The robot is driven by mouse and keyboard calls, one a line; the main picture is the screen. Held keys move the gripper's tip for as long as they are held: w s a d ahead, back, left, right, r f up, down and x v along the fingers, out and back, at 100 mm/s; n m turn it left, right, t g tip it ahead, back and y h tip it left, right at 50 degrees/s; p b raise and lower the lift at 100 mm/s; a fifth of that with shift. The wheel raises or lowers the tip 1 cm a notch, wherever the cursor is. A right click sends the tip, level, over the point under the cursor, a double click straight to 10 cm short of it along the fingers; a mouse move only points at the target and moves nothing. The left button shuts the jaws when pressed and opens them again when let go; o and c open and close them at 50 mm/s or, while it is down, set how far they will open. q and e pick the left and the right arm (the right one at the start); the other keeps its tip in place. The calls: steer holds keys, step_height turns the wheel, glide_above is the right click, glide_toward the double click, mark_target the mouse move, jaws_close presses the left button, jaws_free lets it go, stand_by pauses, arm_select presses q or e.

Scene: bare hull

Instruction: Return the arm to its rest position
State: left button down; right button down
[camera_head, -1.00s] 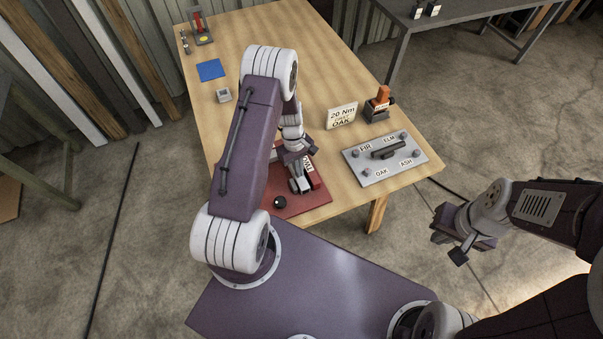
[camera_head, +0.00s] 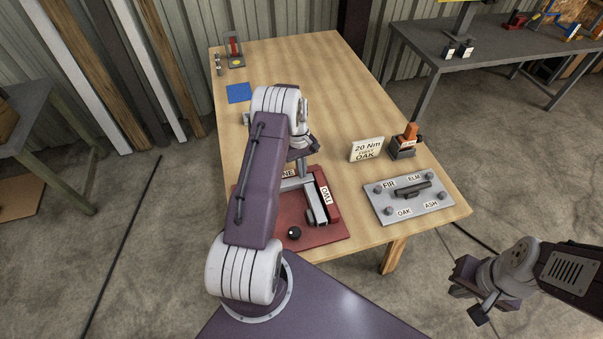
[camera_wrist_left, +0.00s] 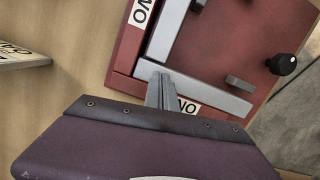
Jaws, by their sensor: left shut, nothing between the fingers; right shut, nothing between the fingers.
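My left arm reaches over the wooden table, and its gripper (camera_head: 303,152) is partly hidden by the wrist in the head view. In the left wrist view the fingers (camera_wrist_left: 158,88) are shut and empty, in front of a red board (camera_wrist_left: 290,20) with grey bars, white labels and a black knob (camera_wrist_left: 283,64). That red board (camera_head: 322,237) lies at the near edge of the table in the head view, partly behind my arm. My right gripper (camera_head: 472,294) is shut and empty, right of the table over the floor.
A grey plate (camera_head: 437,208) labelled FIR, ELM, OAK and ASH lies at the table's right. A "20 Nm OAK" sign (camera_head: 367,149) and an orange-topped block (camera_head: 404,141) stand behind it. A blue square (camera_head: 238,93) lies far left. The table's far middle is clear.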

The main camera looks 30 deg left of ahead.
arm_select(q)
steer(key=shift+a+r, duration=0.1)
steer(key=shift+w, duration=0.1)
steer(key=shift+m+t, duration=0.3)
steer(key=shift+m, duration=0.1)
steer(key=w+r, duration=0.1)
steer(key=w+d+r, duration=0.1)
steer(key=w+r, duration=0.1)
steer(key=shift+d+r, duration=0.2)
steer(key=shift+d, duration=0.1)
steer(key=s+d+r+m+t, duration=0.1)
steer(key=s+d+r+m, duration=0.15)
steer(key=d+r, duration=0.9)
steer(key=s+d+r+m+t+y, duration=0.1)
steer(key=s+d+r+m, duration=0.3)
steer(key=s, duration=0.3)
steer(key=s+f+m, duration=0.3)
steer(key=s+m, duration=0.1)
steer(key=s, duration=0.7)
steer(key=shift+s+f, duration=0.15)
steer(key=shift+f, duration=0.25)
